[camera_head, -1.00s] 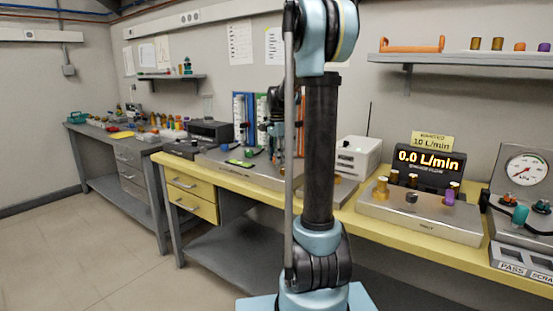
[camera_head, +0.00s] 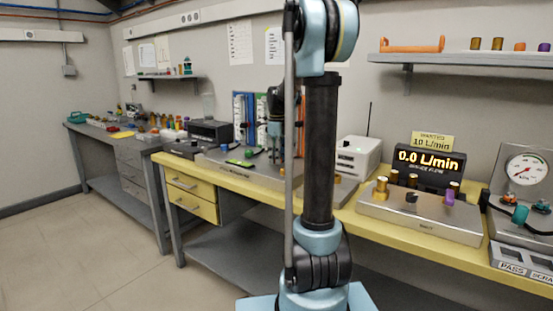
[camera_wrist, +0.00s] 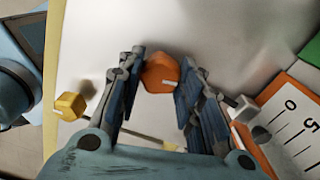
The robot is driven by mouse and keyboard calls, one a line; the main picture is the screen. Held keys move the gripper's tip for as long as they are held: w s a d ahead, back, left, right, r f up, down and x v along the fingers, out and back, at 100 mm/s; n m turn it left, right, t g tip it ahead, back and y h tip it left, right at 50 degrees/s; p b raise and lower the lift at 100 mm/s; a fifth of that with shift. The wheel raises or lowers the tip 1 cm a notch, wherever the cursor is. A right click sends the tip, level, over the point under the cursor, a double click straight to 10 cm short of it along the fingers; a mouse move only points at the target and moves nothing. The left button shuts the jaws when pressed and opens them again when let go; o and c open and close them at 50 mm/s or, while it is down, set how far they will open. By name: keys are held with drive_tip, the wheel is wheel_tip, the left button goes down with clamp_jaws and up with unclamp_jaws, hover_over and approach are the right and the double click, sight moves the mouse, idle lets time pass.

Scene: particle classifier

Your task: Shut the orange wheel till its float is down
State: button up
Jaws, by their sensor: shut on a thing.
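The orange wheel (camera_wrist: 160,73) is between the fingertips of my gripper (camera_wrist: 162,76) in the wrist view, and both fingers touch its sides. The gripper is shut on it, above a grey metal plate (camera_wrist: 225,35). At the right an orange-edged white scale (camera_wrist: 292,125) shows the marks 0 and 5; I cannot make out the float. In the head view the orange-edged panel (camera_head: 299,125) is partly hidden by my arm, and the wheel is hidden there.
In the wrist view a yellow knob (camera_wrist: 70,105) is at left and a pale block (camera_wrist: 243,108) at right. Blue (camera_head: 239,115) and green (camera_head: 261,112) panels stand close by in the head view. A white box (camera_head: 358,155) is to the right on the yellow bench.

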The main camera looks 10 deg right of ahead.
drive_tip(key=shift+w+m, duration=0.1)
drive_tip(key=shift+m, duration=0.9)
drive_tip(key=o, duration=1.1)
drive_tip(key=shift+c, duration=0.2)
drive_tip(key=shift+r, duration=0.1)
wheel_tip(320, 180, up, 12)
